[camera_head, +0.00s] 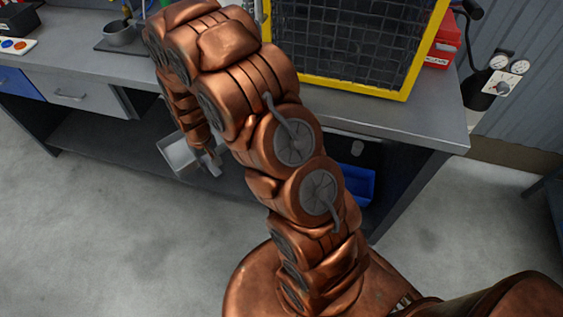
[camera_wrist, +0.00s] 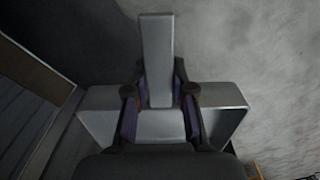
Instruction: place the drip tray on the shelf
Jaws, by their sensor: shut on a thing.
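The drip tray (camera_head: 176,154) is a grey metal tray, held in front of the workbench's open lower space in the head view. It also shows in the wrist view (camera_wrist: 92,122), with a flat grey bar (camera_wrist: 156,45) standing out between the fingers. My gripper (camera_wrist: 160,102) is shut on the tray, with a finger on each side of this bar. In the head view my gripper (camera_head: 212,160) is partly hidden by my arm. The dark lower shelf (camera_head: 105,170) runs under the workbench. My arm hides part of it.
The grey bench top (camera_head: 370,118) overhangs the shelf. A blue bin (camera_head: 357,184) sits under the bench, right of my arm. A yellow-framed mesh cage (camera_head: 345,45) stands on top. Drawers (camera_head: 75,94) hang at left. The floor (camera_head: 100,245) in front is clear.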

